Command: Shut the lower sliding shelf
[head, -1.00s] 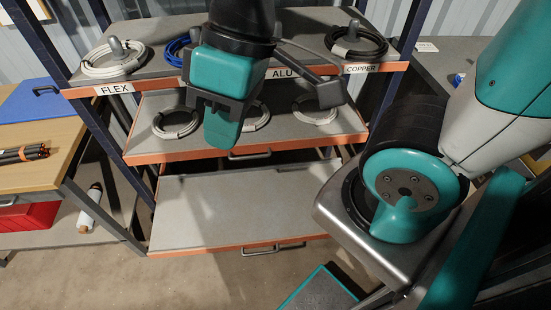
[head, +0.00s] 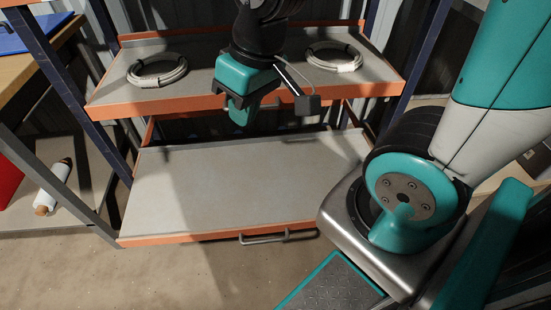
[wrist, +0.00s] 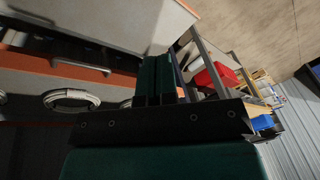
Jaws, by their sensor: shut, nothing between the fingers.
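The lower sliding shelf (head: 240,185) is a grey board with an orange front edge, pulled out toward me and empty. Its grey bar handle (head: 278,237) is at the middle of the front edge. My teal gripper (head: 238,113) appears in front of the shelf above, above the lower shelf's back part; it is shut and empty. In the wrist view, the teal fingers (wrist: 158,82) are together. The tilted wrist view shows a grey board (wrist: 125,20), likely the lower shelf. The gripper is apart from the handle.
The shelf above (head: 250,98) holds white cable coils (head: 157,70) (head: 333,57). Blue uprights (head: 65,85) flank the rack. A workbench (head: 25,65) and a white roll (head: 54,186) are at left. The floor (head: 180,270) in front of the lower shelf is clear.

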